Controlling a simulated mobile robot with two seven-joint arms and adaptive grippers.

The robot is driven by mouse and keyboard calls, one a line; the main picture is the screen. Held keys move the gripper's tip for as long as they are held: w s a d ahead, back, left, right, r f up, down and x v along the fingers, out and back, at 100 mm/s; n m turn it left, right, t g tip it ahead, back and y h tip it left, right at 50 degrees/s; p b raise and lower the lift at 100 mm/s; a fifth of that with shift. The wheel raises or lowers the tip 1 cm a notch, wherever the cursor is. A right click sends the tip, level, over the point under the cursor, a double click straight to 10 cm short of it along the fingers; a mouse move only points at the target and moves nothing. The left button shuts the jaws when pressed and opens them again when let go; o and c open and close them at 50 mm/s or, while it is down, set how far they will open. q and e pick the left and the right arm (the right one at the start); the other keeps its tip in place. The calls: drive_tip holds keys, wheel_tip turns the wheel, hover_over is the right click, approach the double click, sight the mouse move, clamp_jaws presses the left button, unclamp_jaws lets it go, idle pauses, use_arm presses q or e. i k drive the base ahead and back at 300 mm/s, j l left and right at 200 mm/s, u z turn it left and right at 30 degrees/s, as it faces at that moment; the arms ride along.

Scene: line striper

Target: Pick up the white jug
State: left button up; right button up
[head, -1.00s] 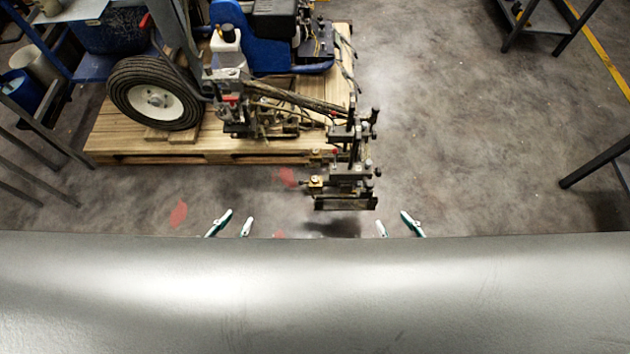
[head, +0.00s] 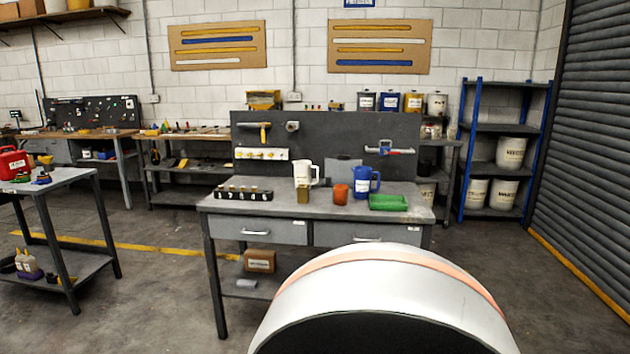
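The white jug (head: 304,173) stands upright on the grey workbench (head: 270,205) ahead of me, left of the bench's middle. Its handle points to the right. A small tan container (head: 303,194) stands in front of it and hides part of its lower body. A blue jug (head: 364,183) stands to its right, with an orange cup (head: 341,194) between them. Neither of my grippers shows in the head view now.
A grey pegboard (head: 340,140) rises behind. A cart with a red can (head: 13,163) stands at left. Open floor (head: 160,285) lies between.

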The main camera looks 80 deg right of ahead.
sight(302, 168)
drive_tip(key=z, duration=2.45)
drive_tip(key=i+l+z, duration=0.15)
drive_tip(key=i+l, duration=0.1)
drive_tip(key=i, duration=0.05)
